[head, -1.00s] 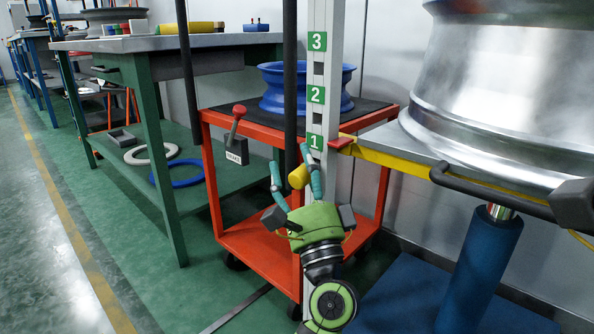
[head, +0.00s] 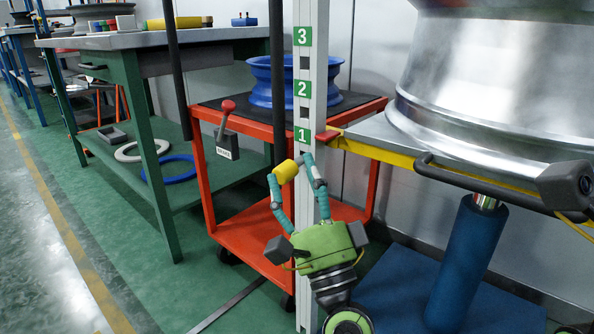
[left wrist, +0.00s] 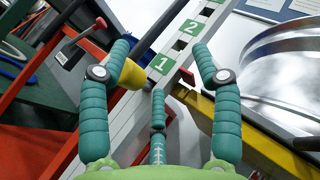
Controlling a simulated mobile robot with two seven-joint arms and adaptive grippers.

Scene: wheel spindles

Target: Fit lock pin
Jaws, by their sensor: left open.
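A yellow cylindrical knob (head: 285,171), perhaps the lock pin's handle, is at the pale upright post (head: 305,70), just below the green number 1 plate. In the left wrist view the knob (left wrist: 132,74) is partly hidden behind the left-hand finger. My left gripper (head: 292,176), with teal fingers and a green palm, is open just in front of the post, its fingers reaching up around the knob. I cannot tell whether a finger touches it. My right gripper's fingers are not in view.
A yellow-edged platform (head: 385,154) right of the post carries a large silver wheel (head: 470,75); a red block (head: 327,137) is at its post end. An orange cart (head: 250,239) behind holds a blue wheel (head: 262,88). A red-knobbed lever (head: 227,117) stands left. A black handle bar (head: 480,185) crosses the right.

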